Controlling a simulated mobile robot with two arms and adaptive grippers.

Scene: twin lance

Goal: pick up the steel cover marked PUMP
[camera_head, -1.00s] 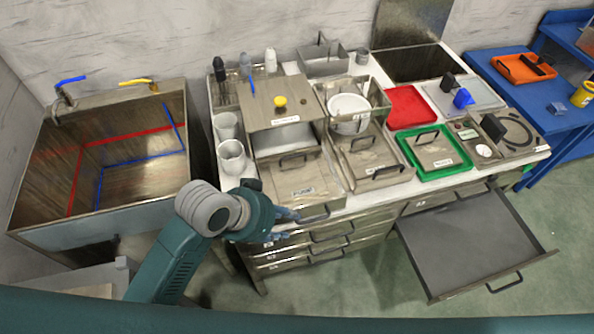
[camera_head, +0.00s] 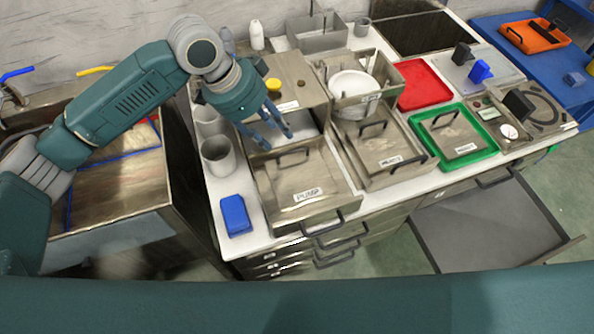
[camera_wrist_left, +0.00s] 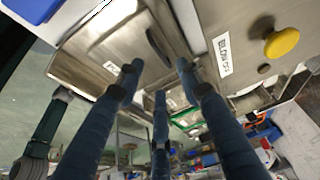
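The steel cover marked PUMP (camera_head: 318,177) lies flat at the front left of the white counter, its label near the front edge. Its dark handle (camera_head: 294,158) stands toward the rear; the handle also shows in the left wrist view (camera_wrist_left: 158,46). My left gripper (camera_head: 276,138) hangs above the cover's rear edge, just behind the handle. Its three fingers are spread and empty, pointing down to the right. In the left wrist view the fingers (camera_wrist_left: 160,80) reach toward the handle without visibly closing around it. My right gripper is not in view.
A steel box with a yellow knob (camera_head: 273,85) stands behind the cover. White cups (camera_head: 217,157) and a blue block (camera_head: 236,215) are at its left. Another handled steel cover (camera_head: 385,148) and a green tray (camera_head: 486,148) are at its right. A drawer (camera_head: 490,225) stands open.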

